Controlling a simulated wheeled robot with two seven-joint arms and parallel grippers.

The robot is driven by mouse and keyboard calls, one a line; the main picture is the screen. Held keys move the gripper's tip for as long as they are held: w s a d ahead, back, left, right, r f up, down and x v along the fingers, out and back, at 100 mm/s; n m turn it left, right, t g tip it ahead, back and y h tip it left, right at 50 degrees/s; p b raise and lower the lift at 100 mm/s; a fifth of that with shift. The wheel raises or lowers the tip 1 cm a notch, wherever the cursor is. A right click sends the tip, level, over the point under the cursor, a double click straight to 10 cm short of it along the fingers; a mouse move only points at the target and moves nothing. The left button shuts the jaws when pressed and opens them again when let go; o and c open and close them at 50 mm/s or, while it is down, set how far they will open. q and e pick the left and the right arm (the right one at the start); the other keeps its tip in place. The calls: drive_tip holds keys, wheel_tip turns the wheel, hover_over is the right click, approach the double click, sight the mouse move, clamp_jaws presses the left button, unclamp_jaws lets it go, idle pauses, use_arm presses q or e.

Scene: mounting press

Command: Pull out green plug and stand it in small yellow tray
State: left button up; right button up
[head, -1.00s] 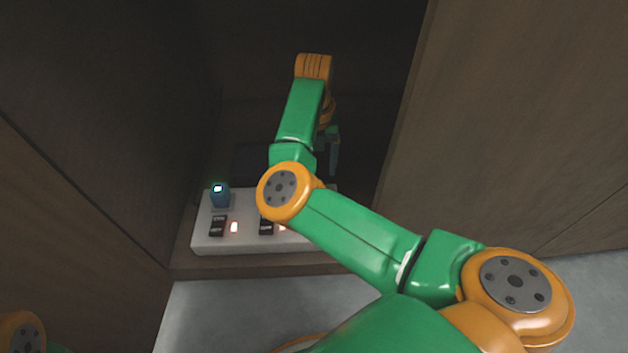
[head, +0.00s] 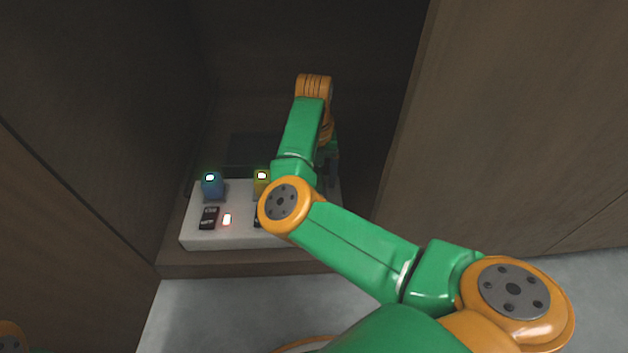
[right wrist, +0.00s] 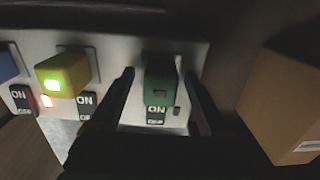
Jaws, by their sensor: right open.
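The green plug (right wrist: 160,82) sits in a white socket strip (right wrist: 130,62) in the right wrist view, above an ON/OFF switch (right wrist: 156,114). The small indicator beside that switch looks dark. My right gripper (right wrist: 160,76) is open, with one finger on each side of the green plug. I cannot tell whether either finger touches it. In the head view my right arm hides the green plug and most of the gripper. The small yellow tray is not visible in either view. My left gripper is out of view.
A yellow plug (head: 262,183) and a blue plug (head: 212,187), both with lit tops, stand left on the strip (head: 220,242). A red indicator (head: 227,219) glows. A brown box (right wrist: 284,98) stands right of the strip. Wooden walls (head: 510,130) enclose the recess.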

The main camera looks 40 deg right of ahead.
drive_tip(key=shift+p, duration=0.55)
idle(0.7)
clamp_jaws()
idle(0.4)
drive_tip(key=shift+r+p, duration=2.8)
drive_tip(key=shift+r, duration=0.2)
wheel_tip(320, 180, up, 4)
drive_tip(key=p, duration=0.4)
drive_tip(key=shift+r, duration=0.2)
drive_tip(key=shift+f, duration=0.15)
